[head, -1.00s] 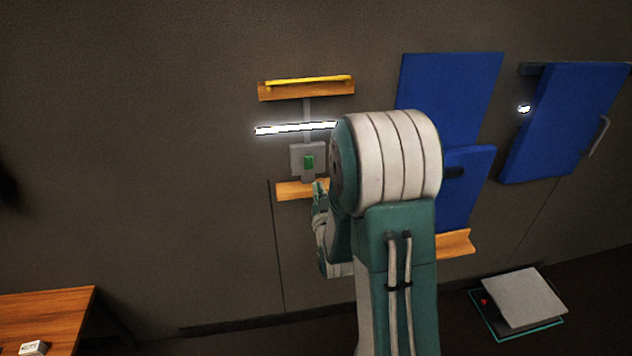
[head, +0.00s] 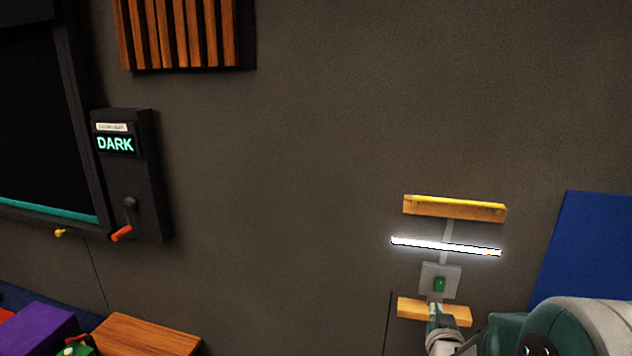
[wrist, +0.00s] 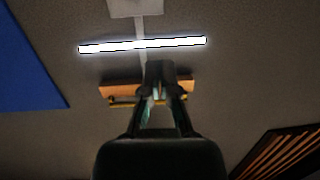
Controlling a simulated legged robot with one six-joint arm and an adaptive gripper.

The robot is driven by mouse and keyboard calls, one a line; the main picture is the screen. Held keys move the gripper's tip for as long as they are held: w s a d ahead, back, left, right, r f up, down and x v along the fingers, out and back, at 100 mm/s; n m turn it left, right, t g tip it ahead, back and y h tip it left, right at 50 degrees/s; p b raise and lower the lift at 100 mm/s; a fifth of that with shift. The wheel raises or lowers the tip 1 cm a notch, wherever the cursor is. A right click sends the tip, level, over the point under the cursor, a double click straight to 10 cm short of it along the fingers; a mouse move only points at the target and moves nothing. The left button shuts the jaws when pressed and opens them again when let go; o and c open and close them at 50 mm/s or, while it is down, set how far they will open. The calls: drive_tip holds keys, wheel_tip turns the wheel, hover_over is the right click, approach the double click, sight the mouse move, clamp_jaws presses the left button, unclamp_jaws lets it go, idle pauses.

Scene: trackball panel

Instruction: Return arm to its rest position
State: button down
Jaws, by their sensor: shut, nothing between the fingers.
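My gripper (head: 437,310) shows at the lower right of the head view, just below the green button (head: 439,284) on its grey plate and in front of the lower wooden ledge (head: 409,308). I cannot tell whether it touches the ledge. In the wrist view my gripper (wrist: 157,92) is shut with nothing held. There its tips overlap the wooden strip with the yellow bar (wrist: 112,89). My arm is bent at the lower right corner of the head view, mostly cut off by the frame.
A glowing white light bar (head: 446,246) is above the plate on the wall. A blue panel (head: 590,250) stands to the right. A black box reading DARK (head: 115,144) with an orange-handled crank is at left. The wall between is bare.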

drive_tip(key=s+a+r+n+g+y, duration=0.1)
drive_tip(key=s+a+r+g, duration=0.1)
drive_tip(key=s, duration=0.6)
drive_tip(key=s+a+r+g+y, duration=0.1)
drive_tip(key=s+a+r+g, duration=0.1)
drive_tip(key=s+a+g, duration=0.3)
drive_tip(key=s+a+r+n+g+y, duration=0.1)
drive_tip(key=s+a+r+g, duration=0.2)
drive_tip(key=s, duration=1)
drive_tip(key=shift+s+a+n+y, duration=0.25)
drive_tip(key=shift+a+n+y, duration=0.05)
drive_tip(key=shift+a, duration=0.35)
drive_tip(key=shift+d, duration=0.15)
